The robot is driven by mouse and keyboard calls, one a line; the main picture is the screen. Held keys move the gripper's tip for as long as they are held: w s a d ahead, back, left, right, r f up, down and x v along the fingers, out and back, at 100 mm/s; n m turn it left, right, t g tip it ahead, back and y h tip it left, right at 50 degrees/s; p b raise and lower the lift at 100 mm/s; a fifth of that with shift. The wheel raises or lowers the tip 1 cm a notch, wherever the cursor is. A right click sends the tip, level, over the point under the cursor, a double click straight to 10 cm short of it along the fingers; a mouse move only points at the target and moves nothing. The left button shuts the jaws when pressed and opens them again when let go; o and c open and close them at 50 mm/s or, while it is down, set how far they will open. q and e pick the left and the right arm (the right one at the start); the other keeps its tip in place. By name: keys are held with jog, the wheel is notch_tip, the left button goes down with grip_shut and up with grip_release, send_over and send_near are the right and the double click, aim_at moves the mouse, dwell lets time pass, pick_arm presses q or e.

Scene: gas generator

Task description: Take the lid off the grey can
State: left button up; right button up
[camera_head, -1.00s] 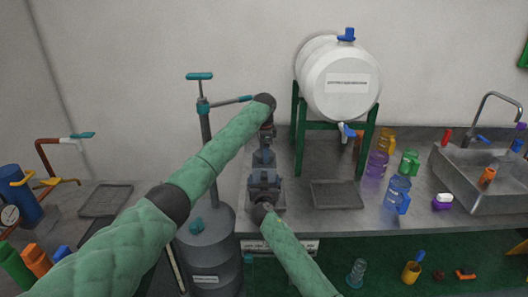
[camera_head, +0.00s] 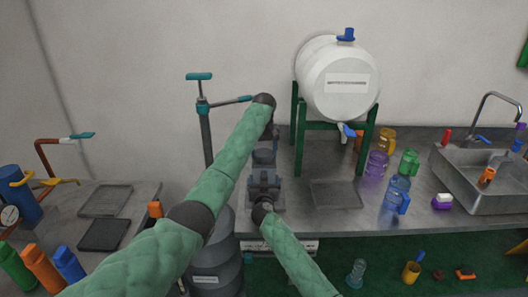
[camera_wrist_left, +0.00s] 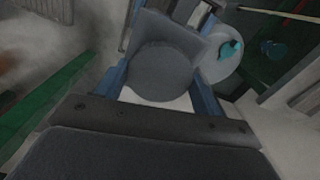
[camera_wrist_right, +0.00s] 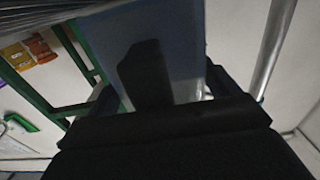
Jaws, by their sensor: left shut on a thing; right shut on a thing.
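The grey can (camera_head: 264,180) stands upright at the bench's left end, mostly hidden by my grippers. My left gripper (camera_head: 265,152) comes down from above and is shut at the can's top. In the left wrist view a round grey disc, the lid (camera_wrist_left: 165,70), lies between its blue fingers. My right gripper (camera_head: 264,196) comes from the front, lower down, and is shut on the can. In the right wrist view the can's blue-grey side (camera_wrist_right: 180,50) fills the space before the fingers. I cannot tell whether a gap parts lid and can.
A white barrel (camera_head: 340,85) on a green stand is behind right. A grey drum (camera_head: 218,250) with a teal-handled pump (camera_head: 200,77) stands left. A tray (camera_head: 336,194) lies right of the can. Bottles and a sink (camera_head: 480,180) are farther right.

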aim_at(263, 152)
pick_arm(q)
jog(key=n, duration=0.3)
pick_arm(e)
jog(key=shift+f, duration=0.1)
pick_arm(q)
jog(key=n, duration=0.5)
jog(key=shift+r, duration=0.1)
jog(key=n, duration=0.7)
jog(key=shift+a+n, duration=0.1)
jog(key=shift+n, duration=0.3)
jog(key=shift+r, duration=0.45)
jog(key=shift+r, duration=0.35)
jog(key=shift+r, duration=0.35)
jog(key=shift+r, duration=1.95)
